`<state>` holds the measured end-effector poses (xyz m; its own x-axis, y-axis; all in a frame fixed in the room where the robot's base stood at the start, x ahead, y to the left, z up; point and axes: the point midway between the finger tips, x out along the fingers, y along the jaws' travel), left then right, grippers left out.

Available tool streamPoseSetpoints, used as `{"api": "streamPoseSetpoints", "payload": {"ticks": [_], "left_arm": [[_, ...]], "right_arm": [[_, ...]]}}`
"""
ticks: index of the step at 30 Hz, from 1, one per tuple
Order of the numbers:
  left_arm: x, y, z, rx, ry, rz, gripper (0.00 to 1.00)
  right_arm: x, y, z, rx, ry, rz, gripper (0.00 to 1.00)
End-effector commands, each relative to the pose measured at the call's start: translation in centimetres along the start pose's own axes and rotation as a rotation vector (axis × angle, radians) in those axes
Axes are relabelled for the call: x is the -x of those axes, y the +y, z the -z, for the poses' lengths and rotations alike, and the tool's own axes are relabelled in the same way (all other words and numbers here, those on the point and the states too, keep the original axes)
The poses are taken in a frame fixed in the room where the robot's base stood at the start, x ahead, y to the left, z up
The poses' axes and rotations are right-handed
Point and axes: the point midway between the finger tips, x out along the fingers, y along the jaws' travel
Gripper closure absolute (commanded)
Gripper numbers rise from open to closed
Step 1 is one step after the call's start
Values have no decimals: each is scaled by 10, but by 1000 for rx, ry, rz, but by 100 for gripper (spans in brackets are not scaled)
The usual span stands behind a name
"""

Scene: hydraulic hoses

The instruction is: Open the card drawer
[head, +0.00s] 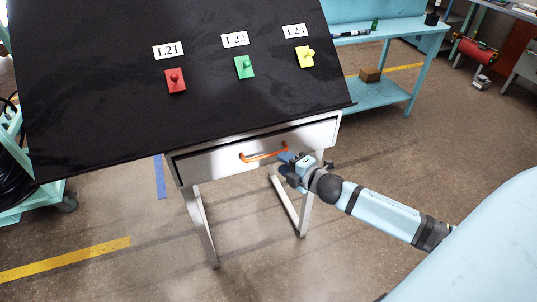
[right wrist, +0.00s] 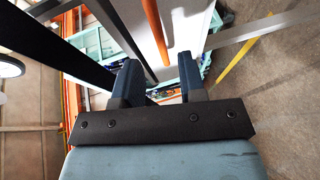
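The card drawer (head: 215,165) is a pale grey front under the black sloped tabletop. A dark strip shows along its top edge; I cannot tell whether it is slightly open. Its orange bar handle (head: 263,155) is in the middle of the front. My right gripper (head: 287,159) is at the handle's right end. In the right wrist view my two dark blue fingers (right wrist: 159,75) are spread apart, and the orange handle (right wrist: 156,28) shows ahead in line with the gap, with no visible grip on it. My left gripper is out of view.
Desk legs (head: 203,225) stand below. A light blue bench (head: 385,93) is behind at right, a cart (head: 25,200) at left. The floor in front is clear.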

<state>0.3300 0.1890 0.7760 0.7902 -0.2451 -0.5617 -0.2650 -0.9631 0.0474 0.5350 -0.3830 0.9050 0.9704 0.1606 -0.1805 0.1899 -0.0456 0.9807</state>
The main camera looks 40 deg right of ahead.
Motion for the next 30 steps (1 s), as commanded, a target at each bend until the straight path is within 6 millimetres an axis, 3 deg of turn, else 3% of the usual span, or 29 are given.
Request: {"api": "streamPoseSetpoints", "payload": {"ticks": [3,10,23,24,28,30], "left_arm": [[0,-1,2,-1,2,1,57],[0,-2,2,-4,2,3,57],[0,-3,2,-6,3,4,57],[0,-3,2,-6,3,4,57],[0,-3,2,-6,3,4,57],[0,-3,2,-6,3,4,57]], "right_arm": [[-24,2,0,0,-1,-3,62],[-57,1,0,0,0,-1,62],[-68,0,0,0,0,1,62],[-68,0,0,0,0,1,65],[-68,0,0,0,0,1,95],[-68,0,0,0,0,1,100]]}}
